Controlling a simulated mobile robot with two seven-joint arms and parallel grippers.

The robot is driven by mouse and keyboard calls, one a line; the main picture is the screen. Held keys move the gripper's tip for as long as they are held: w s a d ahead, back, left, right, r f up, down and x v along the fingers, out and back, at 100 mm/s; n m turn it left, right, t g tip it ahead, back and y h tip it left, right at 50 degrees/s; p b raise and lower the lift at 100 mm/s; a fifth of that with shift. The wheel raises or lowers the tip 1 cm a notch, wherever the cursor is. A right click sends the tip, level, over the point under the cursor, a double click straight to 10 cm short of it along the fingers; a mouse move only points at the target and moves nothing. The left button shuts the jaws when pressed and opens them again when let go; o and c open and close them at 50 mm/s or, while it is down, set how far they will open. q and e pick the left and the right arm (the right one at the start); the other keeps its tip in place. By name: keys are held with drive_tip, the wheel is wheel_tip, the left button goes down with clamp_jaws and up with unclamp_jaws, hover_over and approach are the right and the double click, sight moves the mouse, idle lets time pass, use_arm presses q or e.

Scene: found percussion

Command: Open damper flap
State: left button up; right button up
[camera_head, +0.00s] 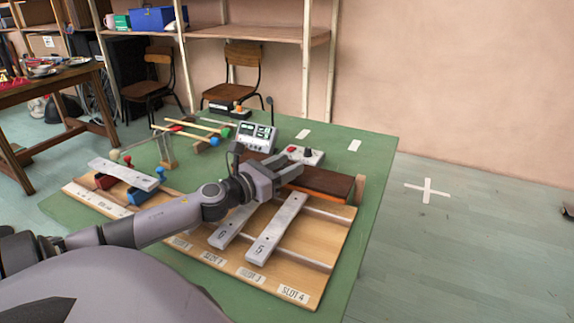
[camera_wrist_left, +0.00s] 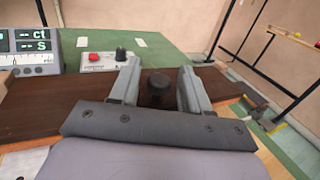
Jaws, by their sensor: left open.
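The damper flap (camera_head: 325,182) is a long dark brown board along the back edge of the wooden instrument board (camera_head: 325,245). It lies flat, with an orange strip under its front edge. In the left wrist view the flap (camera_wrist_left: 45,105) carries a dark round knob (camera_wrist_left: 157,90). My left gripper (camera_head: 290,174) is over the flap. In the wrist view its open fingers (camera_wrist_left: 158,69) stand on either side of the knob; I cannot tell whether they touch it. The gripper hides part of the flap in the head view. My right gripper is not in view.
Grey bars marked 6 (camera_head: 235,222) and 5 (camera_head: 270,232) lie across the board in front of the flap. A control box with a red button (camera_head: 305,155) and a display unit (camera_head: 257,137) stand behind. Mallets (camera_head: 190,130) lie at the back left.

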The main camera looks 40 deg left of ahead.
use_arm(q)
drive_tip(key=shift+w, duration=0.3)
clamp_jaws()
